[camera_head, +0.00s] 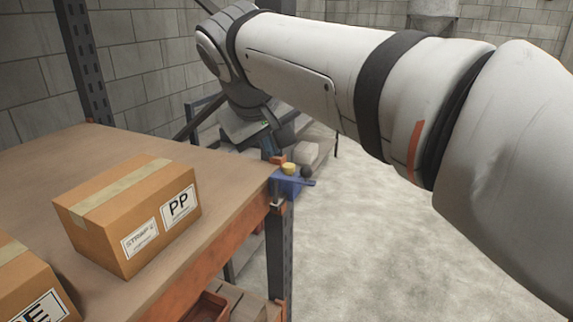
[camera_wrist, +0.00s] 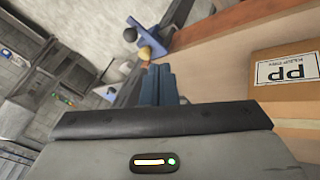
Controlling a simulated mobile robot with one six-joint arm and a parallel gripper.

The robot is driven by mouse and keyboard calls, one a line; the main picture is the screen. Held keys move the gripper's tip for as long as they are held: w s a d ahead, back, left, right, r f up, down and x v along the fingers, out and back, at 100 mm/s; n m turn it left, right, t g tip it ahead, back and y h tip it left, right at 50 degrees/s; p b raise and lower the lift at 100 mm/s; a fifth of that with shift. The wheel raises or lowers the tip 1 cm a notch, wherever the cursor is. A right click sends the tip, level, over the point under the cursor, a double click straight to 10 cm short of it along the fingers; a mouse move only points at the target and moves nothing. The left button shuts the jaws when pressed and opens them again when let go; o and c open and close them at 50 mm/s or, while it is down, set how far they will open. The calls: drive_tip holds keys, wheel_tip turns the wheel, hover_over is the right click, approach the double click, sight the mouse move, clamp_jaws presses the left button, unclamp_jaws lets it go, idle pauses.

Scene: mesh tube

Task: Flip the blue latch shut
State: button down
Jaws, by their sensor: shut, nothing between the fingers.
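The blue latch (camera_head: 287,187) is fixed at the corner of the wooden table, with a yellow knob (camera_head: 289,168) on top and a dark ball (camera_head: 306,172) at its right. In the wrist view the blue latch (camera_wrist: 165,30) shows at the top, with the dark ball (camera_wrist: 130,34) and yellow knob (camera_wrist: 145,53) at its left. My gripper (camera_wrist: 159,72) is shut and empty, its blue fingers pointing toward the latch. In the head view my gripper (camera_head: 268,148) is just behind the latch. They look close; I cannot tell whether they touch.
The wooden table (camera_head: 225,168) carries a box marked PP (camera_head: 125,210) and another box (camera_head: 30,285) at the lower left. A metal table leg (camera_head: 280,250) stands under the latch. The concrete floor (camera_head: 390,240) to the right is clear.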

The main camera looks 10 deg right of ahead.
drive_tip(key=shift+d, duration=0.1)
drive_tip(key=w+d+f+p, duration=0.2)
drive_tip(key=w+d+f, duration=0.4)
drive_tip(key=f, duration=0.3)
drive_tip(key=shift+w+p, duration=0.3)
drive_tip(key=shift+w, duration=0.15)
drive_tip(key=shift+f, duration=0.1)
